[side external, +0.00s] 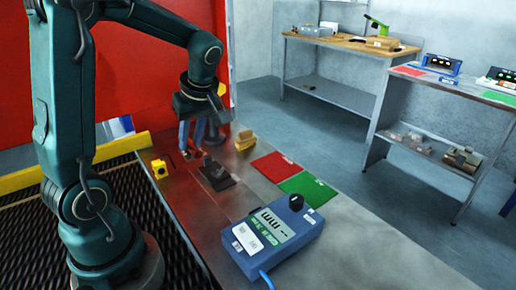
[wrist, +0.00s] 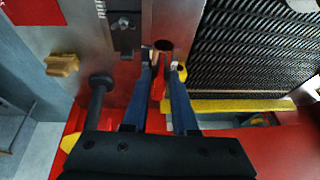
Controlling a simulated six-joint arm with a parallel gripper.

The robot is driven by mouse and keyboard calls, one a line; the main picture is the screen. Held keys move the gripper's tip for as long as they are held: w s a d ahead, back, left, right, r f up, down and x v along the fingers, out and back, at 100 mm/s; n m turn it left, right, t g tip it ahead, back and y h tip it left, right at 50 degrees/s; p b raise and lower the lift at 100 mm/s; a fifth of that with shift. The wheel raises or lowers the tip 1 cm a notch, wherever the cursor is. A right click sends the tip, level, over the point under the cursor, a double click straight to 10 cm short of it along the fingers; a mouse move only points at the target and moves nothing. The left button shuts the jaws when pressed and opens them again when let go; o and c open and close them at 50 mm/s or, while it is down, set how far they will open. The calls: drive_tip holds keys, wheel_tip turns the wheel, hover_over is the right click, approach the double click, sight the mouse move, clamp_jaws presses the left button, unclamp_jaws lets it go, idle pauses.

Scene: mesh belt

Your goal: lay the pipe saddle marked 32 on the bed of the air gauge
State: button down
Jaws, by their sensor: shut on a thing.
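My gripper (side external: 191,148) points down over the far left part of the metal bench. Its two blue fingers also show in the wrist view (wrist: 163,70), closed on a small copper-brown rounded piece (wrist: 163,46), which looks like a pipe saddle. Its marking cannot be read, and the fingers hide most of it in the side view. The air gauge (side external: 275,238) is a blue box with a lit display and a black knob, nearer the camera. A dark block on a plate (side external: 217,176), perhaps its bed, lies just right of and nearer than my gripper; it shows in the wrist view (wrist: 123,32).
A dark post (wrist: 98,95) stands close beside my fingers. A yellow block with a black button (side external: 160,169) is left, a tan block (side external: 245,140) behind. Red (side external: 276,168) and green (side external: 307,187) mats lie flat to the right. A mesh belt (side external: 45,225) runs along the left.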

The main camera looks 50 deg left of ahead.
drive_tip(key=shift+s+d+r, duration=0.2)
drive_tip(key=shift+s+d, duration=0.05)
drive_tip(key=shift+s, duration=0.45)
drive_tip(key=shift+s+d+r, duration=0.15)
drive_tip(key=shift+r, duration=0.1)
drive_tip(key=shift+w+d, duration=0.2)
hover_over(236, 199)
drive_tip(key=d, duration=0.1)
wheel_tip(236, 199, down, 7)
drive_tip(key=shift+w+r, duration=0.1)
drive_tip(key=shift+w, duration=0.05)
drive_tip(key=shift+w+d+f, duration=0.1)
drive_tip(key=shift+d+f, duration=0.05)
drive_tip(key=shift+f, duration=1.9)
drive_tip(key=shift+f, duration=0.1)
drive_tip(key=c, duration=0.7)
unclamp_jaws()
